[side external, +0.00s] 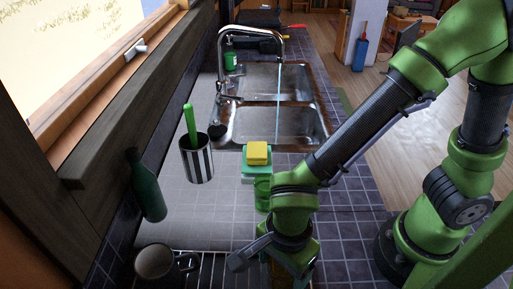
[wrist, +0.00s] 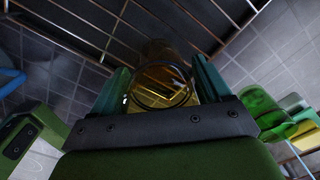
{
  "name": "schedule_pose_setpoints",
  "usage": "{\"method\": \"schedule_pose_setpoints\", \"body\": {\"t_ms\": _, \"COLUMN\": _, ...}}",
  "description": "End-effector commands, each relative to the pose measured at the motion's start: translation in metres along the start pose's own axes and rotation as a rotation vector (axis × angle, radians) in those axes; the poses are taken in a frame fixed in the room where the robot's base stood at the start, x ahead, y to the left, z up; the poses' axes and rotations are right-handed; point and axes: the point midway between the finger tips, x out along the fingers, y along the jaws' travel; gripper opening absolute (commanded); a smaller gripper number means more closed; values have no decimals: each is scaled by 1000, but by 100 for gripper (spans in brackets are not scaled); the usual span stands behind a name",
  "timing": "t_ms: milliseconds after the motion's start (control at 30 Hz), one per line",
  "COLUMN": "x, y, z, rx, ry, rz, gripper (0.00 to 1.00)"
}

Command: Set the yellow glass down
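The yellow glass (wrist: 165,88) is amber and see-through. In the wrist view it sits between the two fingers of my gripper (wrist: 165,92), its round rim facing the camera. Both fingers appear to press on its sides, so my gripper looks shut on it. A wire rack (wrist: 210,25) lies beyond the glass; I cannot tell whether the glass touches it. In the side view my gripper (side external: 288,268) is low at the bottom edge, at the right end of the rack (side external: 215,268). My arm mostly hides the glass there.
A green glass (side external: 263,192) stands near my wrist, by a yellow sponge (side external: 257,152) on a teal block. The sink (side external: 270,108) is behind. Tiles (side external: 350,225) at right are clear.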

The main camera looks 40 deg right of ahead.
Motion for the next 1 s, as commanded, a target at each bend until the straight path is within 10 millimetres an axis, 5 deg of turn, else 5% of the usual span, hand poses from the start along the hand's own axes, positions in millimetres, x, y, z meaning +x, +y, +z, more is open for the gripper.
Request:
{"method": "schedule_pose_setpoints", "body": {"t_ms": 467, "x": -11, "y": -1, "z": 1, "rx": -1, "ry": -4, "rz": -3, "gripper": 88}}
{"method": "schedule_pose_setpoints", "body": {"t_ms": 1000, "x": -112, "y": -1, "z": 1, "rx": 0, "ry": -3, "rz": -3, "gripper": 88}}
